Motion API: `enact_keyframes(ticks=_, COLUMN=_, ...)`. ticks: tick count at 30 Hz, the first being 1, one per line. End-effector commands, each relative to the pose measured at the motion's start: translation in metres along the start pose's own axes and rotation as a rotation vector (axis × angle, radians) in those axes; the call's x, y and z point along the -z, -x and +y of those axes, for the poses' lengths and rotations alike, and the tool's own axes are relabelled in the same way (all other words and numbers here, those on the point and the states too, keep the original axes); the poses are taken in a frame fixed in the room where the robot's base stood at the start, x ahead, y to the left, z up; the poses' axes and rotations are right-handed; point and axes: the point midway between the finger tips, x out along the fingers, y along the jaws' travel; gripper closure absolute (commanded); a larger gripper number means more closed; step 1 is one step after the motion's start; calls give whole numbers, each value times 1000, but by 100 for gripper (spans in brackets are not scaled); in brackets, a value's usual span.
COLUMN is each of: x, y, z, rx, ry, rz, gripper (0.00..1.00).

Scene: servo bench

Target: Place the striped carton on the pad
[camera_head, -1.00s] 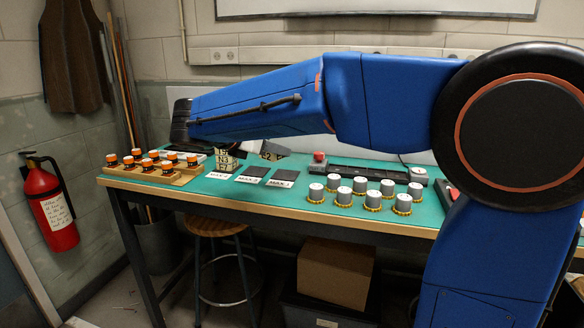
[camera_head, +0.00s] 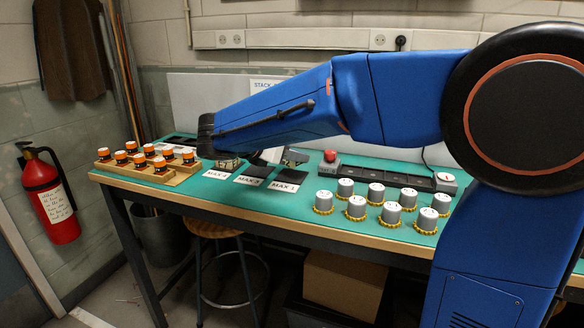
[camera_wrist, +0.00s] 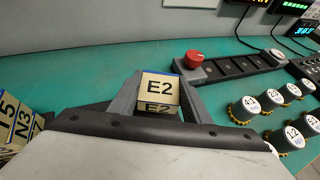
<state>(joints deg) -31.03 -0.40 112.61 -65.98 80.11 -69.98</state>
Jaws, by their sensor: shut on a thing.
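My gripper (camera_wrist: 158,100) is shut on a tan carton marked E2 (camera_wrist: 159,88), with a dark blue band along its edge. In the head view this carton (camera_head: 293,157) shows just behind the right dark pad (camera_head: 291,175), labelled MAX 1; I cannot tell its height above the bench. The middle pad (camera_head: 253,170) is bare. In the head view my arm partly hides this stack (camera_head: 228,164) near the MAX 4 label. I cannot tell which carton counts as striped.
Several grey-capped knobs with yellow bases (camera_head: 390,212) stand to the right of the pads. A red button (camera_head: 330,156) on a dark strip lies behind. A wooden rack (camera_head: 150,174) of orange items is at the left. Some green mat (camera_wrist: 85,75) is clear.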

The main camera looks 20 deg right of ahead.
Motion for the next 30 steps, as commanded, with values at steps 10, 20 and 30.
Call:
enact_keyframes(ticks=10, x=32, y=-15, z=0, rx=0, ry=1, rz=0, gripper=79)
enact_keyframes(ticks=20, x=34, y=-17, z=0, rx=0, ry=0, rz=0, gripper=79)
enact_keyframes(ticks=30, x=36, y=-17, z=0, rx=0, ry=0, rz=0, gripper=38)
